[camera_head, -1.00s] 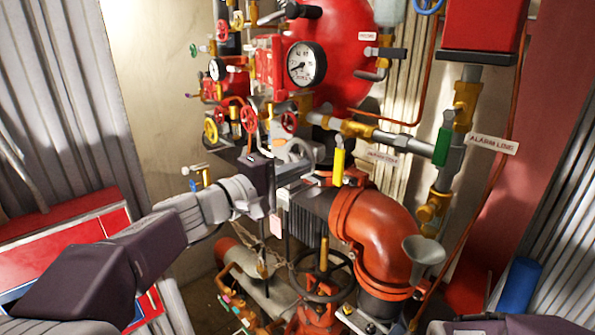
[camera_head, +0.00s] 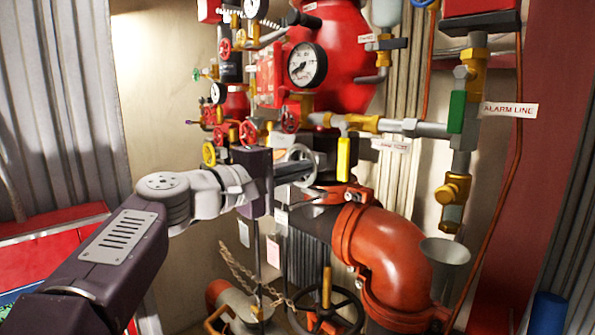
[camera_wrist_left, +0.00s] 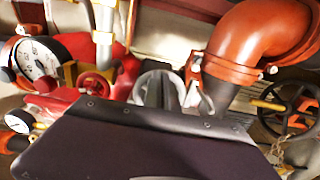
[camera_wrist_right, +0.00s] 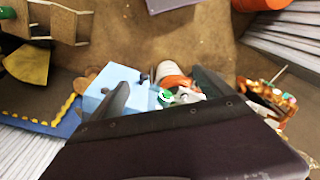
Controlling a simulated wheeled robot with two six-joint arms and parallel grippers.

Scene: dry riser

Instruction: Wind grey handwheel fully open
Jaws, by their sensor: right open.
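The grey handwheel (camera_head: 303,153) is a small ring-shaped wheel left of the yellow lever, in front of the dark fittings under the red vessel. My left gripper (camera_head: 298,171) reaches it from the left, with its fingers at the wheel and covering part of it. In the left wrist view the grey wheel (camera_wrist_left: 152,82) lies right at the fingers, which sit close together and appear shut on it; the exact contact is partly hidden by the gripper body. My right gripper (camera_wrist_right: 163,92) shows only in its own wrist view, open, its fingers apart above a light-blue object.
A yellow lever (camera_head: 343,158) and an orange elbow pipe (camera_head: 393,252) stand close right of the grey wheel. Small red handwheels (camera_head: 248,132) and a gauge (camera_head: 307,63) sit above. A black handwheel (camera_head: 327,312) is below. A chain with tags hangs under my left gripper.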

